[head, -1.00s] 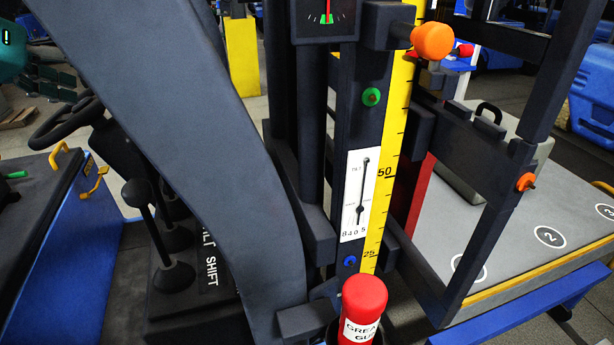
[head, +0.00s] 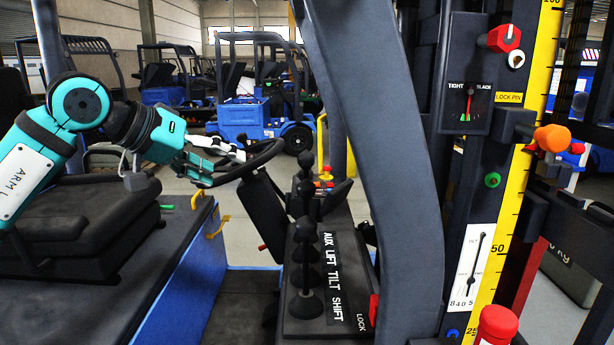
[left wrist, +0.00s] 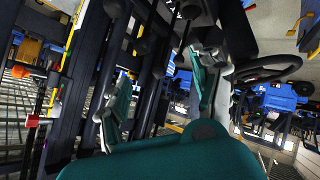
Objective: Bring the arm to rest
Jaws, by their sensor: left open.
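My left arm comes in from the left in the head view, teal and black, over the black seat. Its gripper (head: 222,160) is open and appears empty, in front of the steering wheel (head: 250,162) in the picture; I cannot tell whether they touch. In the left wrist view the two fingers of my left gripper (left wrist: 160,105) stand apart with nothing between them. The steering wheel also shows there, at the right (left wrist: 268,68). My right gripper does not show.
A lever console (head: 320,290) marked AUX, LIFT, TILT and SHIFT stands right of the seat (head: 85,215). A thick dark post (head: 385,150) rises beside it. A mast with a yellow scale (head: 520,200), gauge and orange knob (head: 552,138) is at the right. Parked forklifts stand behind.

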